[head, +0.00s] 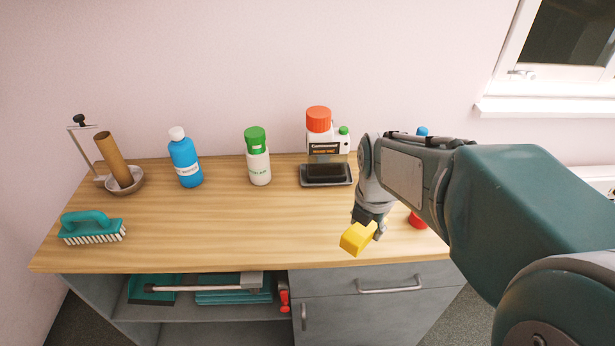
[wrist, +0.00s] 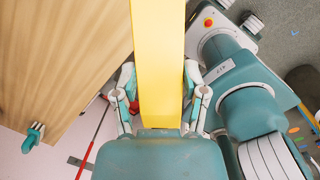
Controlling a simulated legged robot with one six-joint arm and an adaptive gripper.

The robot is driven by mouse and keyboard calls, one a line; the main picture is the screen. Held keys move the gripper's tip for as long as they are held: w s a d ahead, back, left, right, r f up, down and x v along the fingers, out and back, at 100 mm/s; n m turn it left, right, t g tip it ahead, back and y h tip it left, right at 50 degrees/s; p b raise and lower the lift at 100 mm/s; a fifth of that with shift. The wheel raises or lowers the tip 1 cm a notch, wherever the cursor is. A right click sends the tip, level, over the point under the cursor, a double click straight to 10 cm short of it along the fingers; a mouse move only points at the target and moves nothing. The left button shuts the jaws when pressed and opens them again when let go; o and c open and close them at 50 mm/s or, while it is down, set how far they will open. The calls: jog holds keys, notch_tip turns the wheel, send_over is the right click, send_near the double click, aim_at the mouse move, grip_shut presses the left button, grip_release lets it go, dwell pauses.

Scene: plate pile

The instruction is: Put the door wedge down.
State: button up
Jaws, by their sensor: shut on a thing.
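The yellow door wedge (head: 357,238) is held in my gripper (head: 371,213), in front of the wooden countertop (head: 215,225) near its front edge in the head view. I cannot tell its exact height above the wood. In the wrist view the wedge (wrist: 158,60) runs up the middle of the picture, between the two fingers of my gripper (wrist: 160,97), which are shut on it. The countertop's edge (wrist: 125,45) lies just left of the wedge there. My arm hides part of the countertop's right side.
A green brush (head: 92,228), a bowl with a cardboard tube (head: 118,165), a blue bottle (head: 185,162), a green-capped bottle (head: 257,160) and a red-capped container on a dark tray (head: 325,182) stand on the counter. A red object (head: 417,220) is partly hidden by my arm. The middle front is clear.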

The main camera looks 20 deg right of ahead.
jog(key=w+f, duration=0.2)
jog(key=w, duration=0.1)
jog(key=w+d+f, duration=0.1)
jog(key=w+f, duration=0.2)
jog(key=w+d+f, duration=0.1)
jog(key=w+f, duration=0.1)
jog(key=w, duration=0.2)
jog(key=shift+f, duration=0.3)
jog(key=shift+w+d+f, duration=0.15)
jog(key=shift+w+f, duration=0.4)
jog(key=shift+f, duration=0.15)
notch_tip(320, 180, down, 3)
jog(key=shift+r, duration=0.1)
jog(key=o, duration=1.2)
